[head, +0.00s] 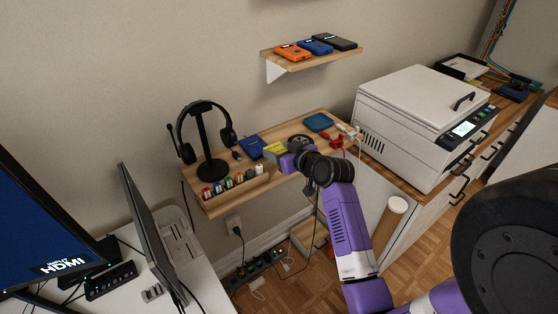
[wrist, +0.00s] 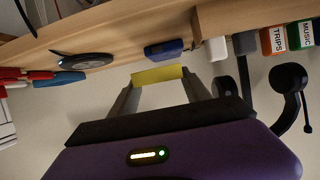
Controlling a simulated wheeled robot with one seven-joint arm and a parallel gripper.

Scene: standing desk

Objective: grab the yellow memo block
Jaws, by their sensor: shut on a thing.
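The yellow memo block (wrist: 158,76) is between my gripper's fingertips in the wrist view, with one finger at each end. My gripper (wrist: 160,84) is shut on it. In the head view the yellow block (head: 273,150) shows at the wooden shelf, just left of my gripper (head: 284,158), whose fingers are largely hidden by my purple wrist. I cannot tell whether the block touches the shelf.
The wooden shelf (head: 215,207) also holds a headphone stand (head: 207,150), several small labelled items, a blue box (head: 251,147) and a black disc (head: 299,141). A white printer (head: 412,125) stands to the right. A higher shelf (head: 318,59) holds three small devices.

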